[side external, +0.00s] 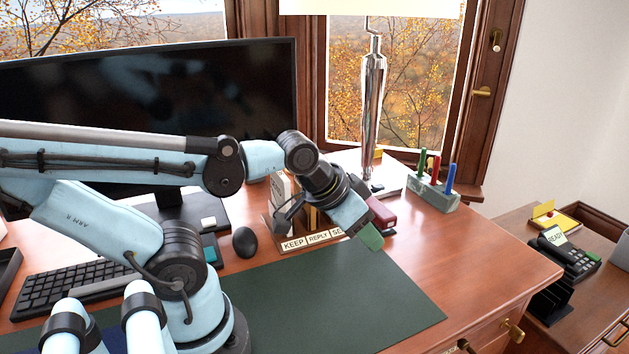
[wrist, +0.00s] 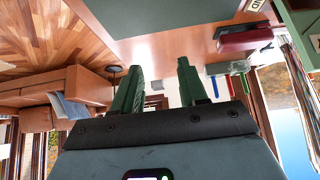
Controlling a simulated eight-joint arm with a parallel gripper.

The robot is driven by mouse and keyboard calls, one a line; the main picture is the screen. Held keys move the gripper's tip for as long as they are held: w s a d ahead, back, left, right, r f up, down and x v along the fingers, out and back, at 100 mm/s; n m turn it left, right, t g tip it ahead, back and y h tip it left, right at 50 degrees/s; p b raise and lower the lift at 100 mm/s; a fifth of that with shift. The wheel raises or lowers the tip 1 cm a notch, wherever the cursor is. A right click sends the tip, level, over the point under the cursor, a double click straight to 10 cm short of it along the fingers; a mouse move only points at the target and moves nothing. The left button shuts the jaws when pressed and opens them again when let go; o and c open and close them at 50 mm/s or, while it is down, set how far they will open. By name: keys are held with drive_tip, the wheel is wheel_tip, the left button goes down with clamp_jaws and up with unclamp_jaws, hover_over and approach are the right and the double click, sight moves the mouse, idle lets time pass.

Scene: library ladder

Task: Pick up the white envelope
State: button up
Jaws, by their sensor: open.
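I cannot make out a white envelope for certain in either view. A pale upright piece (side external: 281,188) stands in the desk sorter (side external: 293,244), partly hidden by my arm, and I cannot tell whether it is the envelope. The sorter front has labels reading KEEP, REPLY and a third, partly covered one. My gripper (side external: 371,238) is at the right end of the sorter, above the desk, tilted down to the right. In the wrist view my gripper (wrist: 158,74) has its two green fingers apart with nothing between them.
A red stapler (side external: 382,213) lies just behind my gripper. A pen block (side external: 433,194) and lamp (side external: 373,110) stand farther back. A mouse (side external: 245,242) and keyboard (side external: 75,285) are left. The green desk mat (side external: 330,300) is clear.

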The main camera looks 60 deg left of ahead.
drive_tip(key=shift+o, duration=0.4)
drive_tip(key=n+g+y, duration=0.7)
drive_tip(key=n+y, duration=0.6)
drive_tip(key=n, duration=0.5)
approach(280, 183)
drive_tip(key=w+r, duration=0.1)
drive_tip(key=r, duration=0.1)
drive_tip(key=shift+r+x, duration=0.2)
drive_tip(key=shift+x, duration=6.25)
drive_tip(key=shift+s+a, duration=0.1)
drive_tip(key=shift+c, duration=0.3)
clamp_jaws()
